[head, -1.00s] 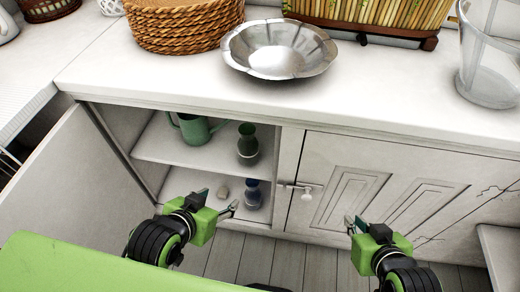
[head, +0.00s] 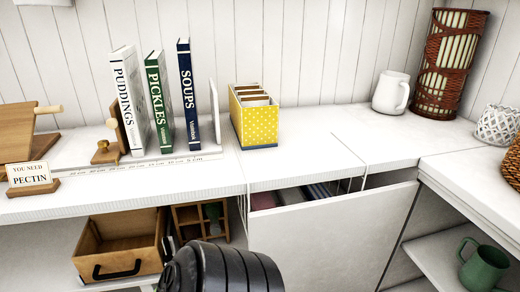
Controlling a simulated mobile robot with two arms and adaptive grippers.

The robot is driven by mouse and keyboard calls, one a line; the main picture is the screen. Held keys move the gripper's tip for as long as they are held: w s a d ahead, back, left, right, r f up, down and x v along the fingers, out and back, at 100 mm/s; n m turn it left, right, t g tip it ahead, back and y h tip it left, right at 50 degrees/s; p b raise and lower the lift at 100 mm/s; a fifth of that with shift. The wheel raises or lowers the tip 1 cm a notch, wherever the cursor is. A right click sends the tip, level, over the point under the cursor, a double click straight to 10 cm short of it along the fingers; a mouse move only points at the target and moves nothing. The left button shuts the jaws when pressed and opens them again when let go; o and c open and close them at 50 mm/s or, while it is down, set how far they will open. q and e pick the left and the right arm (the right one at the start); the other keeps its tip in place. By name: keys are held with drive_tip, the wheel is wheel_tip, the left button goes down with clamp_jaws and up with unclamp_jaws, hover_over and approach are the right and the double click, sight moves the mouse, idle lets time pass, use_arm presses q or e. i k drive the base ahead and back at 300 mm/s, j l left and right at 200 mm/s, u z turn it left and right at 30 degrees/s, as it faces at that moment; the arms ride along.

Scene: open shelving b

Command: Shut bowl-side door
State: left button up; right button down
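The metal bowl is outside the present view. A black ribbed part of my arm shows at the bottom, in front of the door's left side. Neither of my grippers is in view.
Another counter (head: 120,205) runs behind the door, holding books (head: 158,100), a yellow dotted box (head: 253,118) and a PECTIN sign (head: 30,175). An open-front shelf below holds a wooden drawer box (head: 120,245). A white pitcher (head: 390,93) stands in the corner.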

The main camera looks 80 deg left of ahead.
sight(347, 243)
drive_tip(key=k+u, duration=0.1)
drive_tip(key=u, duration=1.55)
